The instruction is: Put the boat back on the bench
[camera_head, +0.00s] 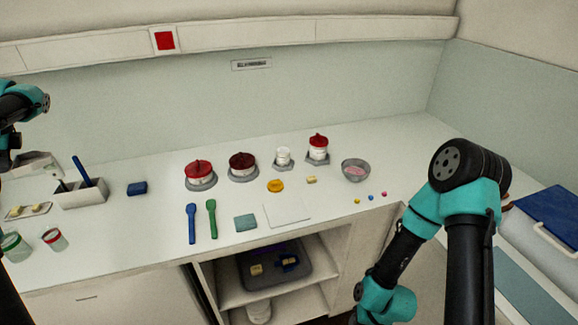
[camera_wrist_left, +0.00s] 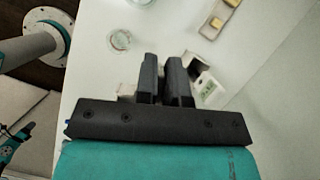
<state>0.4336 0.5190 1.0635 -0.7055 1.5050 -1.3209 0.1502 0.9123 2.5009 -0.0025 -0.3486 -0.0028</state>
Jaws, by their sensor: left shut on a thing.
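My left gripper (camera_wrist_left: 165,62) shows in the left wrist view, its dark fingers close together with a narrow gap. It is shut on what seems to be the boat, a small pale piece (camera_wrist_left: 127,91) beside the left finger; the fingers and palm hide most of it. A white device with a green display (camera_wrist_left: 207,87) is just right of the fingers. In the head view my left arm is at the left edge, above a pale device (camera_head: 36,163). My right gripper is out of view. The bench (camera_head: 130,235) is white.
A holder (camera_head: 82,194) with upright blue tools, a tray with yellow pieces (camera_head: 28,211) and small jars (camera_head: 54,240) crowd the left end. Red-lidded pots (camera_head: 200,171) stand behind. A flat white square (camera_head: 287,214) lies front centre. Clear bench lies around the blue block (camera_head: 137,188).

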